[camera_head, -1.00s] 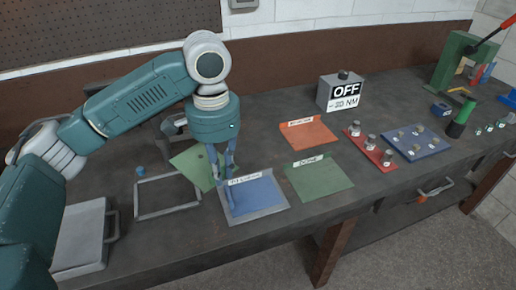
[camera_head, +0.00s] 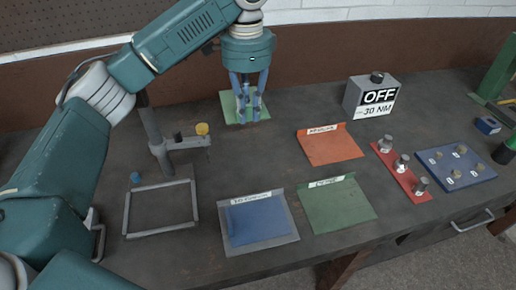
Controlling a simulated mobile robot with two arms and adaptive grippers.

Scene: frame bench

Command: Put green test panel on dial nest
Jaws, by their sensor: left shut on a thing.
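The green test panel (camera_head: 230,109) is a thin light-green plate at the back of the bench, below my left gripper. My left gripper (camera_head: 248,116) is shut on it, and its fingers hide the panel's middle. I cannot tell whether the panel touches the bench. No label marks the dial nest. A grey stand (camera_head: 157,141) with a side arm and a yellow knob stands left of the panel, and an empty grey rectangular frame (camera_head: 160,230) lies in front of it. I cannot tell which is the nest. My right gripper is not in view.
Blue (camera_head: 258,222), green (camera_head: 338,206) and orange (camera_head: 333,147) labelled mats lie along the bench. A red strip (camera_head: 411,184) and a blue plate (camera_head: 468,172) with metal knobs lie to the right. A grey OFF box (camera_head: 355,95) stands behind. Bare bench lies between stand and orange mat.

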